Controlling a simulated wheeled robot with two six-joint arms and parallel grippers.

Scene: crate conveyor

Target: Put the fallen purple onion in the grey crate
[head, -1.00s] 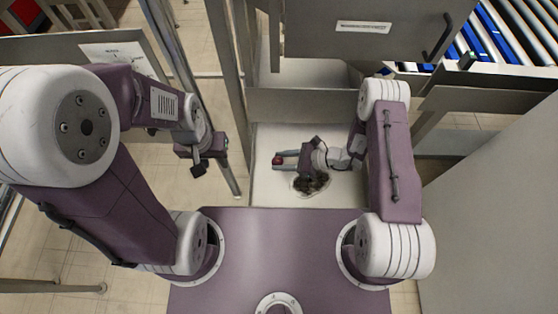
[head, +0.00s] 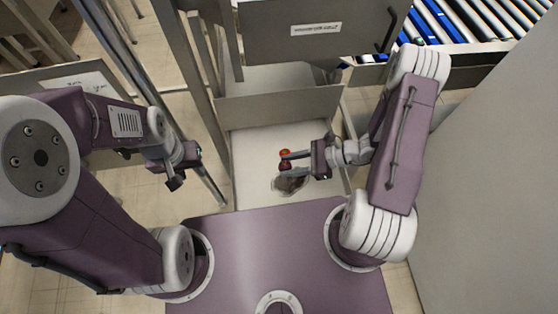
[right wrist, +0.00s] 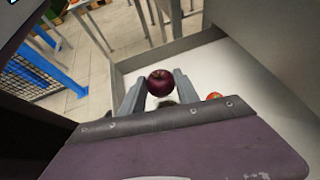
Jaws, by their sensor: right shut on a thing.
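The purple onion (right wrist: 160,82) sits between the two fingertips of my right gripper (right wrist: 160,89) in the right wrist view. In the head view the same gripper (head: 287,160) is shut on the dark onion (head: 285,165), above or on the white floor of a grey-walled bay (head: 245,165). I cannot tell whether the onion touches the floor. My left gripper (head: 187,168) is empty and open, left of the bay beside a metal post. I cannot pick out a grey crate for certain.
A red tomato-like thing (right wrist: 213,96) lies beside the onion. A blurred greyish thing (head: 290,183) is close to the gripper. A grey panel with a handle (head: 315,30) stands beyond the bay. A roller conveyor (head: 465,22) runs at the upper right, and a grey wall (head: 480,180) at the right.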

